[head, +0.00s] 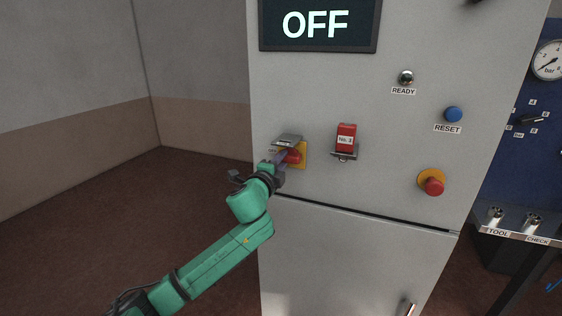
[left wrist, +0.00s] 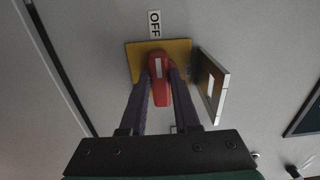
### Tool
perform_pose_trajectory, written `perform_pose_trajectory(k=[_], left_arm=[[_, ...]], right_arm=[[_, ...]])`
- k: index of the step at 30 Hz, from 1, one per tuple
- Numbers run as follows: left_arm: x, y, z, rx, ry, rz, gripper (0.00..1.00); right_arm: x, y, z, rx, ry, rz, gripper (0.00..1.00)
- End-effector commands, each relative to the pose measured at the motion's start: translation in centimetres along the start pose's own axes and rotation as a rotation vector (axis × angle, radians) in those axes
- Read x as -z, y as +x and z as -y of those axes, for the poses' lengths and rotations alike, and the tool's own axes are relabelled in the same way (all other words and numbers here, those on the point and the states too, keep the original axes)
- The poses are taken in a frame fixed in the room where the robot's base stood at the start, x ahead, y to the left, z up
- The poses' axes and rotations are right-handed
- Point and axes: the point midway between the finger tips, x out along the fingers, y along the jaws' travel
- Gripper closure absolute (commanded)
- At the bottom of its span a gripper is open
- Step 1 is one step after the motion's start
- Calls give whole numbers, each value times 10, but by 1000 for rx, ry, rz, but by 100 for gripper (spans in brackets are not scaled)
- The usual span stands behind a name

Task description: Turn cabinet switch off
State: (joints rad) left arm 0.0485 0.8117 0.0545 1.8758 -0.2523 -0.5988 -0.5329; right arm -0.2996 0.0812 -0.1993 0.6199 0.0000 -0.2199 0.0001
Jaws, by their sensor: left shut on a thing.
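The cabinet switch is a red rotary handle (head: 293,157) on a yellow plate (head: 303,149) on the grey cabinet front (head: 330,95). My left gripper (head: 282,160) is shut on the red handle. In the left wrist view the handle (left wrist: 158,77) sits between the two dark fingers (left wrist: 159,86). Its white mark lies near the end toward the OFF label (left wrist: 154,24). The screen (head: 318,24) at the cabinet top reads OFF. A hinged flap (head: 287,140) stands out above the handle. My right gripper is not in view.
Right of the switch are a red tag block (head: 346,138) on a small bracket, a READY lamp (head: 406,77), a blue RESET button (head: 453,114) and a red stop button (head: 433,186). A blue panel with a gauge (head: 548,60) stands far right. The floor at left is clear.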

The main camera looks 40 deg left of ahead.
Motion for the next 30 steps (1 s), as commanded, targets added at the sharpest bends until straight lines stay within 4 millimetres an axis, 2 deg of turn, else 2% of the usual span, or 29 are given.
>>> perform_pose_trajectory(k=[10,11,12,13,23,26,30], left_arm=[[1,0,5,10,-6,-4,100],[1,0,5,10,-6,-4,62],[1,0,5,10,-6,-4,47],[1,0,4,9,-5,-4,40],[0,-1,2,4,-4,-2,40],[1,-9,-1,3,-3,-3,40],[1,-34,-3,1,-2,-5,40]], right_arm=[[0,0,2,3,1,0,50],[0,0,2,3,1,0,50],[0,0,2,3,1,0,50],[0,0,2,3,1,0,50],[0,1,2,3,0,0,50],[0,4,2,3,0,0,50],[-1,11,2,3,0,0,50]])
